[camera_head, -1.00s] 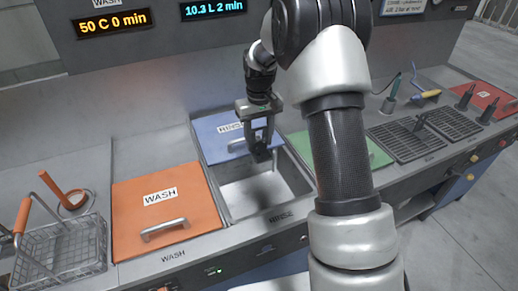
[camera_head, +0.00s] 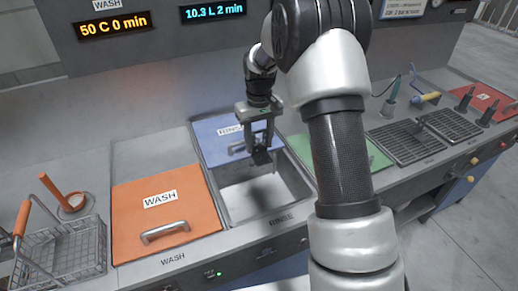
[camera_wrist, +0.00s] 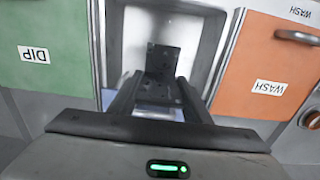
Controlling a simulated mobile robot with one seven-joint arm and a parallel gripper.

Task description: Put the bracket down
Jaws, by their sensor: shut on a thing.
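The bracket (camera_head: 261,157) is a small dark plate with holes. My gripper (camera_head: 259,146) is shut on it and holds it over the open rinse basin (camera_head: 237,209). In the wrist view the bracket (camera_wrist: 163,66) sits between my two fingers (camera_wrist: 157,96), with the pale basin (camera_wrist: 194,50) beyond it. The bracket looks clear of the basin floor, but its exact height is hard to tell. A dark shadow lies on the basin floor below it.
The orange WASH lid (camera_head: 163,212) is closed left of the basin. The blue RINSE lid (camera_head: 222,136) lies behind it. The green lid (camera_head: 366,152) is to the right, partly behind my arm. A wire basket (camera_head: 62,250) stands at far left. Dark racks (camera_head: 405,141) lie farther right.

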